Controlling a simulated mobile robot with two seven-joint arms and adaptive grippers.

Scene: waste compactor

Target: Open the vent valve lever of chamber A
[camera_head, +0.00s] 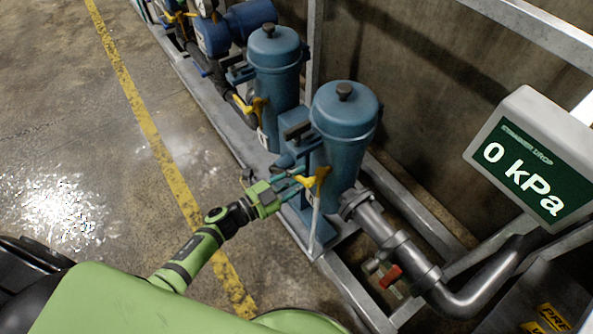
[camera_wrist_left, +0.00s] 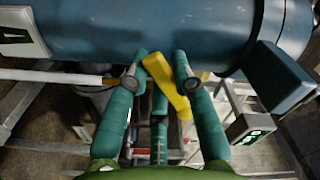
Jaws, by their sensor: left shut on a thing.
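A yellow lever (camera_head: 316,178) sits on the front of the nearer blue chamber (camera_head: 344,125). In the left wrist view the lever (camera_wrist_left: 168,88) slants between the teal fingers, close to the chamber's blue wall (camera_wrist_left: 130,30). My left gripper (camera_head: 293,182) reaches this lever from the left and is shut on it. A second yellow lever (camera_head: 248,105) is on the farther blue chamber (camera_head: 273,80). My right gripper is not in view.
A display (camera_head: 528,168) at the right reads 0 kPa. Grey pipes (camera_head: 390,240) with a red handle (camera_head: 389,277) run right of the nearer chamber. A metal frame borders the chambers. The concrete floor left of the yellow line (camera_head: 150,130) is clear.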

